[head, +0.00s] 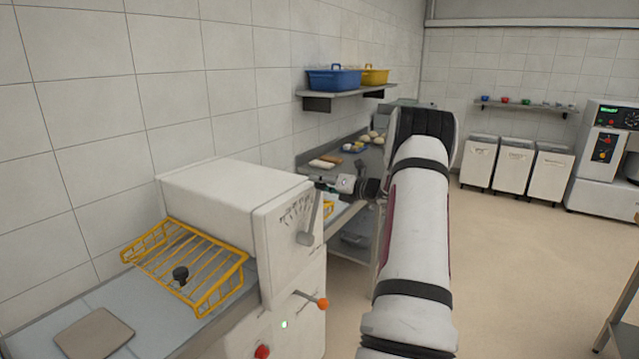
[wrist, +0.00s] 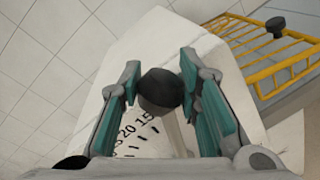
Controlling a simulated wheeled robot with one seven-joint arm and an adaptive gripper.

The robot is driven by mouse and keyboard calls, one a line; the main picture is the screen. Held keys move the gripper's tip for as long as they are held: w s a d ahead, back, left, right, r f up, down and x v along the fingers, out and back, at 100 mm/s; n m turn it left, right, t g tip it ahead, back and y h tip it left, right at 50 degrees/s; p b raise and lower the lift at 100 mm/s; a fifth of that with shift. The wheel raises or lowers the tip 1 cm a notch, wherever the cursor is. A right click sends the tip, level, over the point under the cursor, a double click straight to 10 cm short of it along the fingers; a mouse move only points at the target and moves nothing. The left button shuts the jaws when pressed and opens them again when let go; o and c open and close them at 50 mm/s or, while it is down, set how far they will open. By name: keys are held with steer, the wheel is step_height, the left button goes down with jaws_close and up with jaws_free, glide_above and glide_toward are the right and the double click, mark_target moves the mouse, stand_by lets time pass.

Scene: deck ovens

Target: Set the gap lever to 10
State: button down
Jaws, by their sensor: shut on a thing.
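The gap lever (head: 308,222) is a grey arm on the front of a white machine (head: 228,195), beside a printed scale (head: 292,214). In the wrist view its round dark knob (wrist: 161,92) sits between the teal fingers of my gripper (wrist: 160,65), which is shut on it. The lever's pale arm (wrist: 177,132) runs down from the knob, just right of the 15 mark. In the head view my gripper (head: 326,184) is at the lever's upper end.
A yellow wire guard (head: 190,262) stands beside the machine above a grey bed. An orange-tipped handle (head: 323,303) and a red knob (head: 262,351) are below the lever. A shelf table (head: 350,165) with dough stands behind.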

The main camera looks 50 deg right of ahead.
steer(key=c, duration=1.2)
jaws_free()
steer(key=shift+o, duration=0.2)
steer(key=shift+s, duration=0.1)
steer(key=s+r, duration=0.1)
steer(key=s, duration=1)
steer(key=shift+s+a, duration=0.15)
steer(key=shift+s, duration=0.25)
